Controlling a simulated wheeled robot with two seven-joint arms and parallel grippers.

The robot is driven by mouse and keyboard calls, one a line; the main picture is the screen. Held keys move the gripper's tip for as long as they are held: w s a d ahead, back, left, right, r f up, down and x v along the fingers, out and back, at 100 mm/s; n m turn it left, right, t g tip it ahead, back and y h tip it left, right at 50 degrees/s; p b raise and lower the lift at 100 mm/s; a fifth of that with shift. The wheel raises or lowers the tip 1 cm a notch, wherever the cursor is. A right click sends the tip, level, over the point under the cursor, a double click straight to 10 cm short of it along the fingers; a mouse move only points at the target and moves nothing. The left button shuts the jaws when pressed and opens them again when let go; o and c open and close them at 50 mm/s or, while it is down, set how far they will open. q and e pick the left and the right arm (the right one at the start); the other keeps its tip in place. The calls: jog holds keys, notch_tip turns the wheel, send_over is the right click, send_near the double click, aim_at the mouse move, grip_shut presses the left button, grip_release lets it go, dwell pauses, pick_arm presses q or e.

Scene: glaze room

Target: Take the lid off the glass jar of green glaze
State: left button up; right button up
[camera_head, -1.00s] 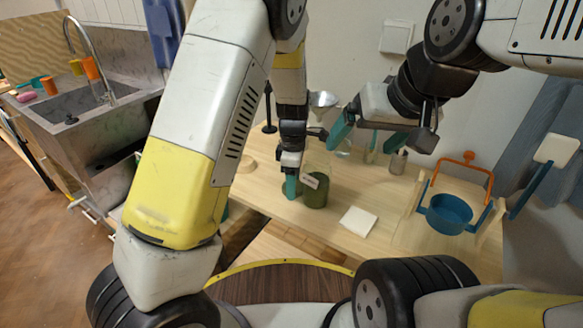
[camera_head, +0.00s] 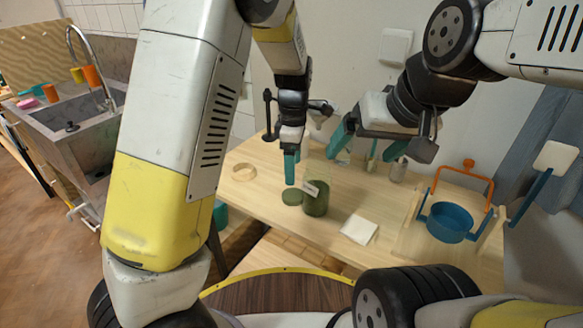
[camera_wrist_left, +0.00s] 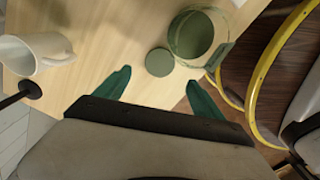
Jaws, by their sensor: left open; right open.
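The glass jar (camera_head: 316,203) holds green glaze and stands upright on the wooden table, with a pale label on its side. Its mouth is open in the left wrist view (camera_wrist_left: 196,36). The round green lid (camera_head: 291,198) lies flat on the table just left of the jar; it also shows in the left wrist view (camera_wrist_left: 159,62). My left gripper (camera_head: 291,168) is open and empty above the lid, its teal fingers (camera_wrist_left: 156,92) spread in the wrist view. My right gripper (camera_head: 369,141) is open and empty, raised to the right behind the jar.
A white square (camera_head: 359,226) lies right of the jar. Small bottles (camera_head: 398,168) stand behind.

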pick_arm(q)
jog(key=s+a+r+m+t+h, duration=0.1)
jog(key=s+a+r+m+h, duration=0.1)
jog(key=s+a+r+m, duration=0.4)
jog(key=s+a+r+m+t+h, duration=0.1)
jog(key=s+a+r+m, duration=0.15)
jog(key=a+r, duration=0.4)
jog(key=s+a+r+m+t, duration=0.2)
jog(key=s+m, duration=0.2)
jog(key=s, duration=0.1)
jog(key=s+a+r+m+t, duration=0.2)
jog(key=s+m, duration=0.1)
jog(key=s, duration=0.3)
jog(key=shift+a+r+m+y, duration=0.15)
jog(key=shift+a+m+y, duration=0.05)
jog(key=shift+m+y, duration=0.2)
